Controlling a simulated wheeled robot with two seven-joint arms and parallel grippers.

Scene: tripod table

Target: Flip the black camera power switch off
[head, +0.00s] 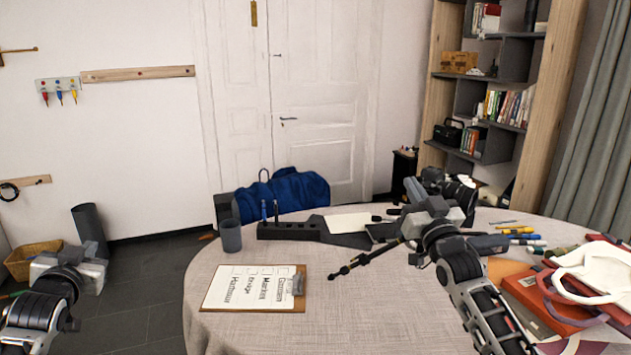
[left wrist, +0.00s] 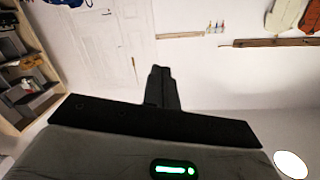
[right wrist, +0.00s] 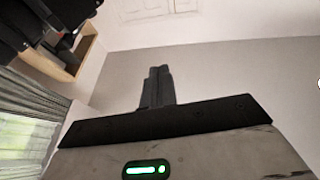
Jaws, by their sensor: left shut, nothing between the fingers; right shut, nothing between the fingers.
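The black camera (head: 460,188) is at the far right part of the table, just behind and right of my right gripper, which partly hides it. Its power switch cannot be made out. A dark bulky shape, probably the camera, shows at the upper left of the right wrist view (right wrist: 45,28). My right gripper (head: 414,190) is shut and empty, beside the camera; I cannot tell if they touch. Its closed fingers show in the right wrist view (right wrist: 158,85). My left gripper (head: 93,250) is shut and empty, off the table at the far left. Its closed fingers show in the left wrist view (left wrist: 161,88).
A black tripod leg (head: 365,259) slants over the round table (head: 240,335). A clipboard (head: 252,287), a grey cup (head: 231,236) and a pen organizer (head: 290,231) stand left. The front middle table is clear.

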